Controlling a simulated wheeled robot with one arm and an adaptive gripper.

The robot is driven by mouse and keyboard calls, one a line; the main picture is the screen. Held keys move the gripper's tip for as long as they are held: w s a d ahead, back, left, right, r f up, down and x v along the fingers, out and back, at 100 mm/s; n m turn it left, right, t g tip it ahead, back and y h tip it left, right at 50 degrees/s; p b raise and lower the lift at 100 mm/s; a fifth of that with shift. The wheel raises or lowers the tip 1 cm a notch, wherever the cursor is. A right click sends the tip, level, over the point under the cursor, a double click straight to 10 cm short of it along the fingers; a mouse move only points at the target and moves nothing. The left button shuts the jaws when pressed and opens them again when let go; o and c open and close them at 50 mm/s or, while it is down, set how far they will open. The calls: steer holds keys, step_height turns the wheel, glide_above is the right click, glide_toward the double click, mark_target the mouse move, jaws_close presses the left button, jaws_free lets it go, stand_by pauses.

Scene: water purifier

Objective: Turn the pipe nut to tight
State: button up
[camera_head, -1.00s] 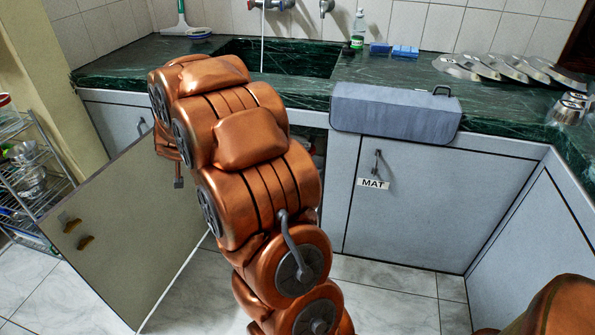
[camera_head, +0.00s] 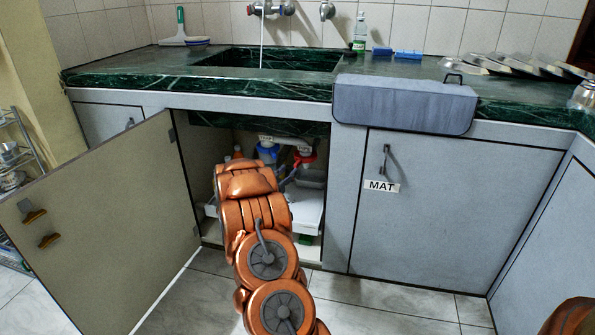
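The open cabinet under the sink holds a blue ring-like part (camera_head: 267,152) and a red ring-like part (camera_head: 304,157), each below a white labelled piece. Either could be the pipe nut; I cannot tell which, or how tight it is. My copper-coloured arm reaches up from the bottom of the picture to the cabinet opening, its far end just below and left of these parts. My gripper is not visible; the arm hides that area. Whether anything touches the coloured parts cannot be seen.
The cabinet door (camera_head: 110,215) stands open at the left. A white box-like thing (camera_head: 308,207) sits inside at the right. A grey mat (camera_head: 403,104) hangs over the counter edge (camera_head: 230,88). The closed door marked MAT (camera_head: 440,210) is at the right. Water runs from the tap (camera_head: 268,9).

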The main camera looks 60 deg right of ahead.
mark_target(295, 165)
steer(key=shift+d+f, duration=0.1)
steer(key=shift+d, duration=0.5)
steer(key=shift+w+d+b, duration=0.2)
steer(key=shift+d+b, duration=0.5)
steer(key=shift+d, duration=0.95)
steer(key=shift+w+d+b, duration=0.2)
steer(key=shift+d+b, duration=0.45)
steer(key=shift+d, duration=0.95)
jaws_close()
